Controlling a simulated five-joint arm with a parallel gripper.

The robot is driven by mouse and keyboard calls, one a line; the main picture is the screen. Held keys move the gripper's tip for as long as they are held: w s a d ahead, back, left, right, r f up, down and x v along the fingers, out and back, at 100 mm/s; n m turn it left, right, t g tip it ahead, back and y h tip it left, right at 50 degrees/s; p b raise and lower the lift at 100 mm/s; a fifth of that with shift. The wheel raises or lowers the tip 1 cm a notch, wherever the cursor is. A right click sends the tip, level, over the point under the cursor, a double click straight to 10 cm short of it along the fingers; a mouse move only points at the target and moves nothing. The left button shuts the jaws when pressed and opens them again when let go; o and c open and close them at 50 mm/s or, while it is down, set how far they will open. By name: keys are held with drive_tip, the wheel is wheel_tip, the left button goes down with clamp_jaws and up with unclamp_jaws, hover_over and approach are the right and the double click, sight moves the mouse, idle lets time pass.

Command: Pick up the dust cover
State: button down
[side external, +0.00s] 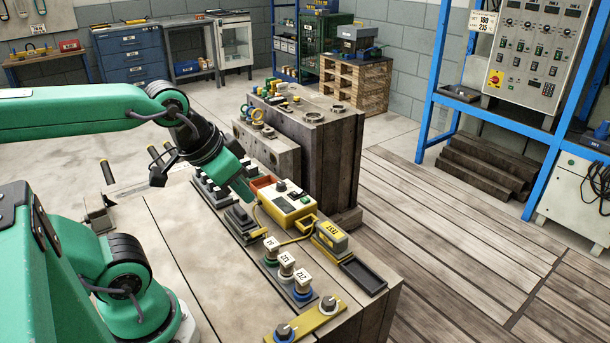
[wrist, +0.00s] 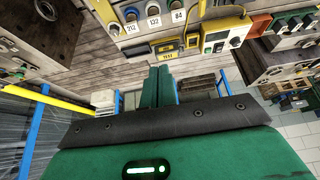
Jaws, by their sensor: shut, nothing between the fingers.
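My gripper (side external: 249,196) hangs over the stone-topped bench in the side view, beside the yellow box with a cable. It is shut and empty. Its two green fingers lie together in the wrist view (wrist: 165,72). I cannot tell for sure which thing is the dust cover. A black, shallow rectangular piece (side external: 363,276) lies at the bench's right end, apart from my gripper, and may be it.
The yellow box (side external: 287,203) with its cable stands close to my gripper's tip. Several numbered, white-topped pieces (side external: 287,263) stand in a row nearer the front. A yellow bar with knobs (side external: 306,323) lies at the front edge. The bench's left part (side external: 180,250) is bare.

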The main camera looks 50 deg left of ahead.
drive_tip(key=c, duration=0.5)
unclamp_jaws()
drive_tip(key=shift+w+a, duration=0.1)
drive_tip(key=g, duration=0.5)
approach(240, 209)
drive_tip(key=shift+w+d+f, duration=0.1)
drive_tip(key=shift+w+d, duration=0.15)
drive_tip(key=shift+a+f+g, duration=0.3)
drive_tip(key=shift+f, duration=1.3)
